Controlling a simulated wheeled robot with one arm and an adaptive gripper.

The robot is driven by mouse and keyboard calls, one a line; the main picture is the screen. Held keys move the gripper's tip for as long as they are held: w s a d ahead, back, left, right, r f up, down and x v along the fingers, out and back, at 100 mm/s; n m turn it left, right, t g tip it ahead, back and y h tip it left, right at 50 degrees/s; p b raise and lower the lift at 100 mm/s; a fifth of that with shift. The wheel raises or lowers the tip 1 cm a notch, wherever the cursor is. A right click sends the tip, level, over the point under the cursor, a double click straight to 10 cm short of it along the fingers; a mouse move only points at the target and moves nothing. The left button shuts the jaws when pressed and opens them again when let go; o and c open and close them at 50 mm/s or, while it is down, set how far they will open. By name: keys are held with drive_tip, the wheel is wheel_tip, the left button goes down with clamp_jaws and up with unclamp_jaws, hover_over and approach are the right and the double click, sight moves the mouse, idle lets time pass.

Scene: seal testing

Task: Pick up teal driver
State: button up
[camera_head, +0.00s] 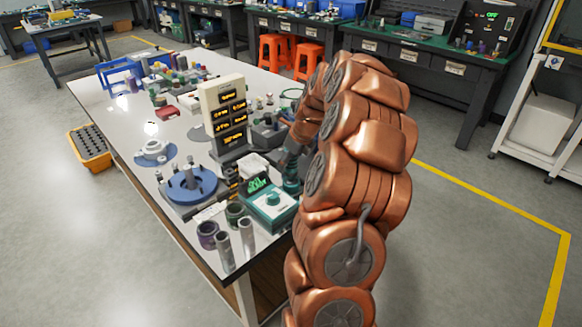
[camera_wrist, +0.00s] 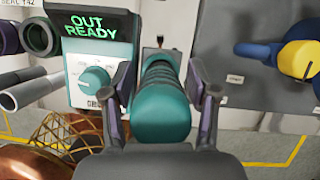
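The teal driver (camera_wrist: 161,105) has a ribbed, rounded handle and fills the middle of the wrist view, its end close to the camera. My gripper (camera_wrist: 160,80) has one finger on each side of the handle. Narrow gaps appear to remain between the fingers and the handle, so it looks open around it. In the head view the teal handle (camera_head: 291,183) shows beside the teal tester, partly behind my copper-coloured arm. The arm hides most of my gripper there. The driver's lower end is hidden.
The teal tester (camera_wrist: 103,65) reading "OUT READY" stands close to the left of the driver. Grey tubes (camera_head: 226,252) and a purple ring (camera_head: 207,234) stand near the bench corner. A blue round fixture (camera_head: 192,187) and a display tower (camera_head: 222,100) are further left and back.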

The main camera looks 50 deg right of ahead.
clamp_jaws()
drive_tip(key=shift+r, duration=0.1)
idle(0.3)
